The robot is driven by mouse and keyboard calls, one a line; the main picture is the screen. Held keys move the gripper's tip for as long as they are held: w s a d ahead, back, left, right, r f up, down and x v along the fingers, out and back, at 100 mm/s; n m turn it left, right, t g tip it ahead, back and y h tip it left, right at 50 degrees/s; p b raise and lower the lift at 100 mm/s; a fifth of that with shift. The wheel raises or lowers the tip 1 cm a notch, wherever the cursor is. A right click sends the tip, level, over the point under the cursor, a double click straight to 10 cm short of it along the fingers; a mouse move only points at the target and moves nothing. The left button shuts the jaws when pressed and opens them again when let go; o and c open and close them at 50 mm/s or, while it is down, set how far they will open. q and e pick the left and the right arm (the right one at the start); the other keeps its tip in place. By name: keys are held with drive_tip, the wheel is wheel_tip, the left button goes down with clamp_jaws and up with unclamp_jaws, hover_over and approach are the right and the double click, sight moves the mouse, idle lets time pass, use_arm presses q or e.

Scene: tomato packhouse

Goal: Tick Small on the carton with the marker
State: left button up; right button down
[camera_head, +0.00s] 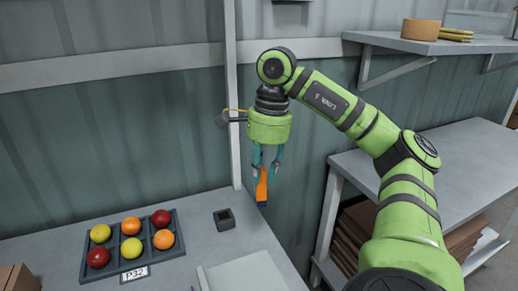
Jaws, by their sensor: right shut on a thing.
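My right gripper (267,170) hangs from the green arm with its fingers pointing down. It is shut on an orange marker (262,186), which points down with its dark tip lowest. The marker is up in front of the wall, near the table's right edge, and appears clear of any surface. A brown cardboard piece (18,279) shows only in part at the lower left corner; I cannot tell whether it is the carton to be ticked. No printed "Small" can be read. My left gripper is not in view.
A dark tray (174,214) of several red, orange and yellow tomatoes with a "P32" label (135,274) lies on the grey table. A small dark square holder (224,219) and a pale flat panel (255,274) lie right of it. A second table (450,150) stands right.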

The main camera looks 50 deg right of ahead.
drive_tip(key=shift+r+p, duration=1.75)
drive_tip(key=shift+r, duration=0.25)
drive_tip(key=shift+f, duration=0.1)
